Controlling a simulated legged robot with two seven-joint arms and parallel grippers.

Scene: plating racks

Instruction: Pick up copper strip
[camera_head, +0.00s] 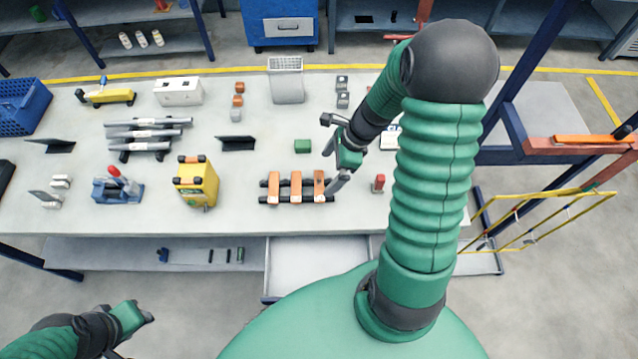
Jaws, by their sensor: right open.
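Three orange copper strips lie side by side across a small black rack (298,201) near the front of the light table: a left strip (273,187), a middle strip (296,186) and a right strip (319,185). My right gripper (332,166) is open above and just right of the right strip, with nothing seen between its fingers. Whether a finger touches the strip or rack cannot be told. My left gripper (135,320) is low at the left, in front of the table and away from the strips. Its fingers are too unclear to read.
A yellow box (197,184) stands to the left. A yellow wire frame (520,225) is at the right. The table between yellow box and rack is clear.

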